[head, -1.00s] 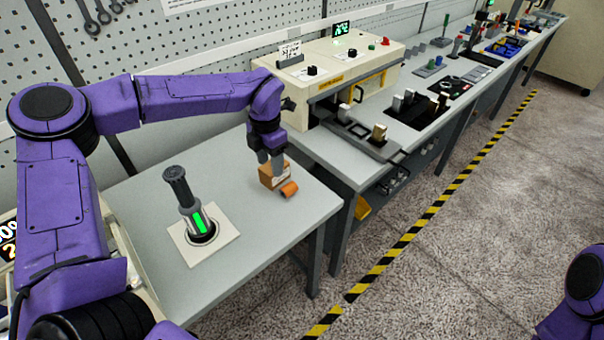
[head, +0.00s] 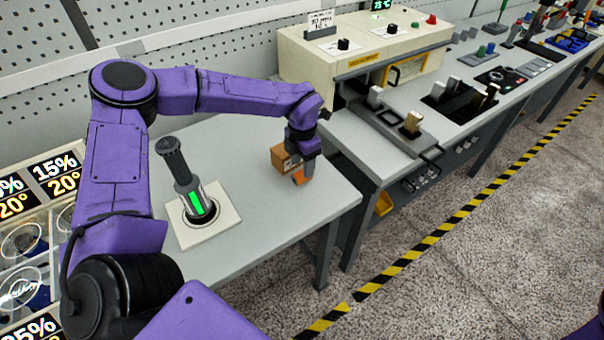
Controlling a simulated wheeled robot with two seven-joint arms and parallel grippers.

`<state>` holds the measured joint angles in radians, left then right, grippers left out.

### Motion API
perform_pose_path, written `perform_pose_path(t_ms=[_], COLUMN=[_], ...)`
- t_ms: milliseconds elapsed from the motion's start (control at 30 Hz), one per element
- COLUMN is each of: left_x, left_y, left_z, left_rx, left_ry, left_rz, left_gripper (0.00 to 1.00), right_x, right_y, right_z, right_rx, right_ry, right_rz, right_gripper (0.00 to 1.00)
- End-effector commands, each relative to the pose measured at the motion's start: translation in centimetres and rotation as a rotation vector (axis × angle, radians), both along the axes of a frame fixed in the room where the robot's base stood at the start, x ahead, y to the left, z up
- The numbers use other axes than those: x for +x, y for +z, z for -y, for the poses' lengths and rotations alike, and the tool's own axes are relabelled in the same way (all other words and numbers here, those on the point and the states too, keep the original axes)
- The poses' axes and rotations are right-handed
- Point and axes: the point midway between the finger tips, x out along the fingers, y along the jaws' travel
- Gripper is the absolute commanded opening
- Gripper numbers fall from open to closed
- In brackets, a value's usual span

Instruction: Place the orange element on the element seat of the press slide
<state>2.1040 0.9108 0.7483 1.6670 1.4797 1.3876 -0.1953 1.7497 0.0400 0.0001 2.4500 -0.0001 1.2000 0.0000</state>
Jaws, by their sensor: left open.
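The orange element (head: 299,179) is a small orange piece on the grey table, in front of a brown-orange box (head: 282,159). My left gripper (head: 304,172) points down at the orange element and is open; its fingers partly hide the element. I cannot tell whether they touch it. The cream press (head: 362,48) stands on the bench to the right. Its grey slide (head: 372,131) sticks out in front with a dark handle. A brass-coloured block (head: 412,122) stands by the slide. The element seat is too small to make out. My right gripper is out of view.
A dark-handled tool with a green-lit band (head: 199,205) stands on a white square plate (head: 225,222) left of my gripper. Bins with percentage signs (head: 53,172) lie at the far left. More fixtures line the bench beyond the press. The table's front right is clear.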

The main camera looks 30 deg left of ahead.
Motion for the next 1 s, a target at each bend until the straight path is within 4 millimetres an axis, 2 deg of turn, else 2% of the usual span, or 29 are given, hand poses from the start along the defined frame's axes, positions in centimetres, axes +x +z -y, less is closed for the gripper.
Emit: perform_pose_path(t_ms=[33,67,200,433,467,500,600,633,667,867,1000], left_x=[-0.1,-0.1,0.0,0.0,0.0,0.0,0.0,0.0,0.0,0.0,0.1], left_y=[-0.5,-1.1,-3.4,-4.0,-4.0,-4.0,-4.0,-4.0,-3.9,-3.9,-3.0], left_z=[0.1,0.1,0.1,0.1,0.1,0.1,0.1,0.1,0.1,0.1,0.1], left_rx=[0.002,0.002,0.0,0.0,0.0,0.0,0.0,0.0,0.0,0.0,0.0], left_ry=[-0.001,-0.002,0.0,0.0,0.0,0.0,0.0,0.0,0.0,0.0,0.002], left_rz=[-0.007,-0.007,-0.003,0.0,0.0,0.0,0.0,0.0,0.0,0.0,0.002], left_gripper=[0.52,0.52,0.52,0.52,0.49,0.36,0.08,0.08,0.03,0.03,0.03], right_x=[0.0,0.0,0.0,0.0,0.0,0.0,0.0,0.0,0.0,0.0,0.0], right_y=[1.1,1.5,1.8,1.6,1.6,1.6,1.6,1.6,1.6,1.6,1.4], right_z=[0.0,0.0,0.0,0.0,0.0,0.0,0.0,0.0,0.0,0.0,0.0], right_rx=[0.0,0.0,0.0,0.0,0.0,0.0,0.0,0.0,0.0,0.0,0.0], right_ry=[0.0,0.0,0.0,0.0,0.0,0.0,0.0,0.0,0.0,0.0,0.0], right_rz=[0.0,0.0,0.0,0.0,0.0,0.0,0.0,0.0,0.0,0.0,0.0], right_gripper=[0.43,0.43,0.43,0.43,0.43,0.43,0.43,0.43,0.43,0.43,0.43])
